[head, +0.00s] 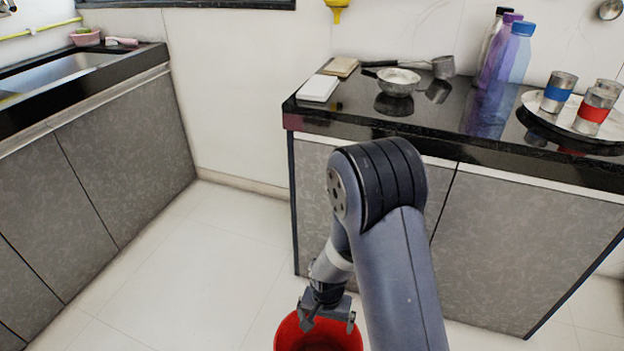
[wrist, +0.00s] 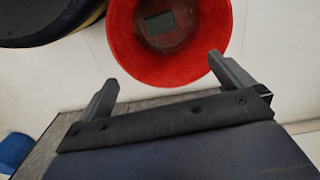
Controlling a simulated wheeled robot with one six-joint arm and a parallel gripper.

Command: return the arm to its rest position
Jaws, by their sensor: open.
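My arm reaches forward and bends down at the middle of the head view. My gripper (head: 328,318) hangs at its end, pointing down over a red bucket (head: 318,342). In the wrist view my gripper (wrist: 160,80) has its two fingers wide apart with nothing between them. The red bucket (wrist: 190,75) lies beyond the fingertips there, and a small dark rectangular patch shows on its inside bottom. The bucket's lower part is cut off in the head view.
A sink counter (head: 90,90) stands at left. The floor (head: 200,260) between is clear.

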